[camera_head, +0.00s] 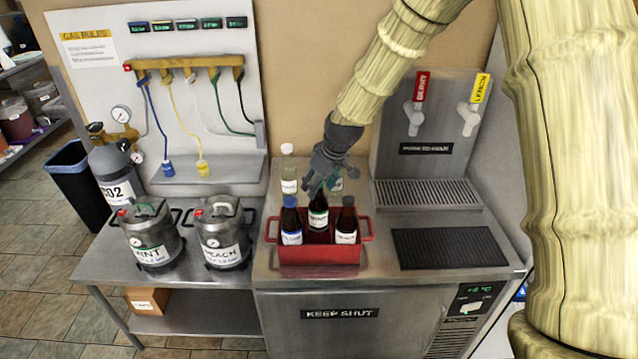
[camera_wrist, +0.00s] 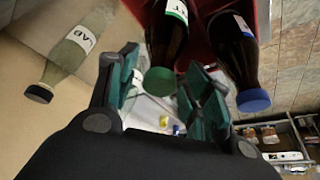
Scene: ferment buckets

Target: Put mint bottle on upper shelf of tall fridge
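The mint bottle (camera_head: 318,214) is dark brown with a white label and a green band. It stands upright in the middle of the red carrier (camera_head: 318,255). In the wrist view the mint bottle (camera_wrist: 168,38) shows its green cap between and just beyond my fingers. My gripper (camera_head: 325,180) is open at the top of this bottle, and it partly hides the cap in the head view. In the wrist view my gripper (camera_wrist: 165,90) has its two green-padded fingers apart on either side of the cap. No tall fridge is in view.
A blue-capped bottle (camera_head: 291,222) and another dark bottle (camera_head: 346,222) flank the mint bottle closely. A clear bottle (camera_head: 288,178) stands behind the carrier. Kegs (camera_head: 222,236) stand at left, and a tap tower (camera_head: 425,140) rises at right. The counter fridge (camera_head: 340,315) reads KEEP SHUT.

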